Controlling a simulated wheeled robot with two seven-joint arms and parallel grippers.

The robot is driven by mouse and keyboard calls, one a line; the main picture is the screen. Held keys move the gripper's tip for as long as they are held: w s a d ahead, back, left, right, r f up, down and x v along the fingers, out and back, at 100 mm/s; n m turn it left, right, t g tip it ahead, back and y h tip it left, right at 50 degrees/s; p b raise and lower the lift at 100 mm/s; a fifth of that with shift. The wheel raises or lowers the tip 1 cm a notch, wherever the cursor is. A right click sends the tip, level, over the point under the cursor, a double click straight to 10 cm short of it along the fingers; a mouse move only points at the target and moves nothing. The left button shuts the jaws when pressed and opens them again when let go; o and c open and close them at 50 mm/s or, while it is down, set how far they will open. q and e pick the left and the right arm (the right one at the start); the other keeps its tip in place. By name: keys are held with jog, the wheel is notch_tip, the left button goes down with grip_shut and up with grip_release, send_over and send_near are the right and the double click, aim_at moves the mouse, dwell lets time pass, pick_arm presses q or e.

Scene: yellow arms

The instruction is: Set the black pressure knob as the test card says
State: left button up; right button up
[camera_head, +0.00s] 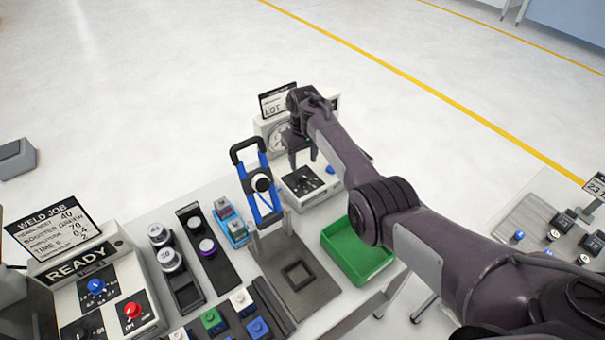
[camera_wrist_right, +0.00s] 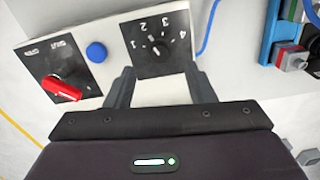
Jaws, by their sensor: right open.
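In the right wrist view the black pressure knob (camera_wrist_right: 157,47) sits on a black dial plate marked 1 to 4. Its pointer is too small to read surely. My right gripper (camera_wrist_right: 160,78) is open, its two fingers toward the dial plate's lower edge, with nothing between them. In the head view my right gripper (camera_head: 303,162) hangs over the tester box (camera_head: 314,192). The test card (camera_head: 278,103) stands behind, above a round gauge (camera_head: 277,141). "LOT" shows on it; the arm covers part, and the rest is too small to read. My left gripper is out of view.
A blue button (camera_wrist_right: 96,52) and a red switch (camera_wrist_right: 62,89) lie left of the dial in the wrist view. A blue clamp fixture (camera_head: 262,185) stands left of the tester box. A green tray (camera_head: 357,262) is in front, under my arm. A weld panel (camera_head: 97,287) is at left.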

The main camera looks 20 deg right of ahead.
aim_at(303, 176)
jog(key=f, duration=0.1)
jog(key=f+b, duration=0.2)
jog(key=shift+w+f, duration=0.25)
jog(key=shift+f, duration=0.05)
notch_tip(303, 176, down, 3)
jog(key=b, duration=0.3)
jog(key=shift+f, duration=0.1)
jog(key=shift+c, duration=0.9)
jog(key=c, duration=0.8)
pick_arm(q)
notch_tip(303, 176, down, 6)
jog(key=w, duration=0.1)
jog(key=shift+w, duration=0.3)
